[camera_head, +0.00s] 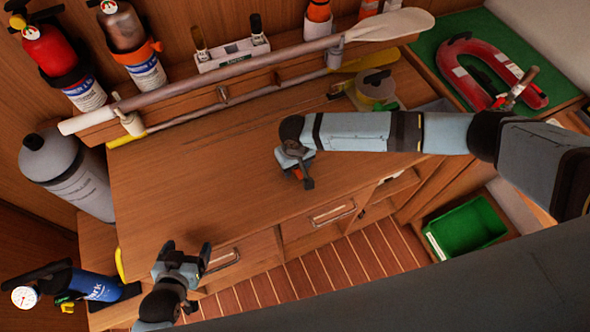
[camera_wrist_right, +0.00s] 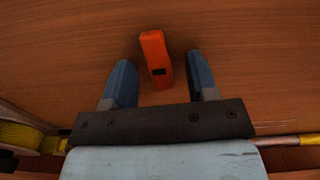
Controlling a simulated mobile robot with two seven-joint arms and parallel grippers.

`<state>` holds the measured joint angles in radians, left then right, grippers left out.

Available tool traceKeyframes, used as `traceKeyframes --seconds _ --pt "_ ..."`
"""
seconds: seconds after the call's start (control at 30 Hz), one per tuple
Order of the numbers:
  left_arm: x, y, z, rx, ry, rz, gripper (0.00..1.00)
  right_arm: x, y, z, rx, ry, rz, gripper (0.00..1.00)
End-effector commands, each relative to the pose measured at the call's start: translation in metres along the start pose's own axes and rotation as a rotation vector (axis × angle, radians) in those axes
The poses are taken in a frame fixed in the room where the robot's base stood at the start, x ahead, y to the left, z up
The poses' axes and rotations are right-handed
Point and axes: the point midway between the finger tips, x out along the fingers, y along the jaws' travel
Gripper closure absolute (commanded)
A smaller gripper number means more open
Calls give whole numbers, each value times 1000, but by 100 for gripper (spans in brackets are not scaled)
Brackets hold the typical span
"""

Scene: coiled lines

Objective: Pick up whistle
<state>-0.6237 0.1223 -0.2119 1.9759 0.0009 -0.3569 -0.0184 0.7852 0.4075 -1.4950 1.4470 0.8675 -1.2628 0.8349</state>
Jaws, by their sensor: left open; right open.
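The orange whistle (camera_wrist_right: 154,52) lies on the wooden counter in the right wrist view. It has a small dark slot and sits between and just beyond the fingertips. In the head view only a small orange-red bit of it (camera_head: 297,173) shows beside the right gripper. My right gripper (camera_wrist_right: 159,72) is open above the whistle, one blue finger on each side; I cannot tell whether they touch it. It also shows in the head view (camera_head: 304,172), over the counter. My left gripper (camera_head: 186,262) is open and empty at the counter's front left edge.
The wooden counter (camera_head: 190,190) is mostly clear. Paddles (camera_head: 250,65) are mounted along its back. A tape roll (camera_head: 375,88) lies at the back right. Fire extinguishers (camera_head: 62,55) and a grey cylinder (camera_head: 70,170) stand left. A green bin (camera_head: 465,230) is lower right.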

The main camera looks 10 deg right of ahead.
Motion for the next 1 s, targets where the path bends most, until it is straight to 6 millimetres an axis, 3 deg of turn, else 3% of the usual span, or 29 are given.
traceKeyframes --seconds 0.2,0.43,0.8,1.0 --pt "-2 -3 -3 16 5 3 16 -1 0 0 0 1 0 47" --pt "-2 -1 -4 11 6 3 16 -1 0 0 0 1 -1 100" --pt "-2 0 -4 7 4 3 16 -2 0 0 0 1 -1 100" --pt "-7 -1 -11 1 2 1 16 -14 0 0 1 2 -2 100"
